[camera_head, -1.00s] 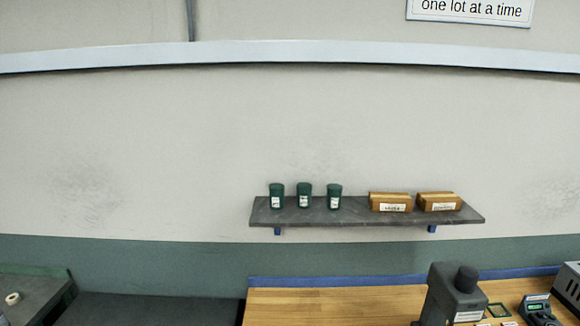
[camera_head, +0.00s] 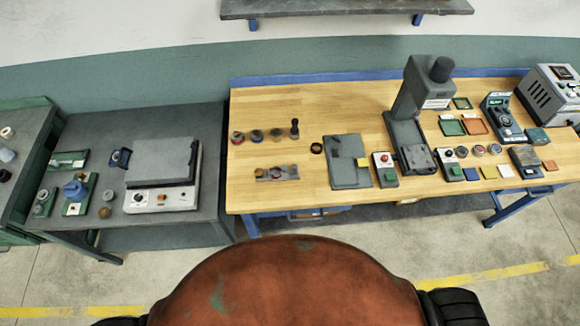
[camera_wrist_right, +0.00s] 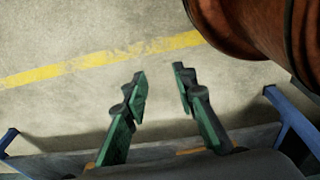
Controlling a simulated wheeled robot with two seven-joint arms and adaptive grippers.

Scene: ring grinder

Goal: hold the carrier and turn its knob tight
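I cannot tell for sure which thing is the carrier. A grey metal piece with round openings (camera_head: 277,173) lies on the wooden bench, left of the middle. A blue knob-like part on a green base (camera_head: 76,190) stands on the dark table at the left. My left gripper is not in view.
The wooden bench (camera_head: 310,100) carries a tall grey press (camera_head: 408,95), a dark plate (camera_head: 346,175) and several small trays and devices. A grey flat machine (camera_head: 163,170) stands on the dark table. The bench's front left is fairly clear. A blue leg (camera_wrist_right: 290,118) is near my right gripper.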

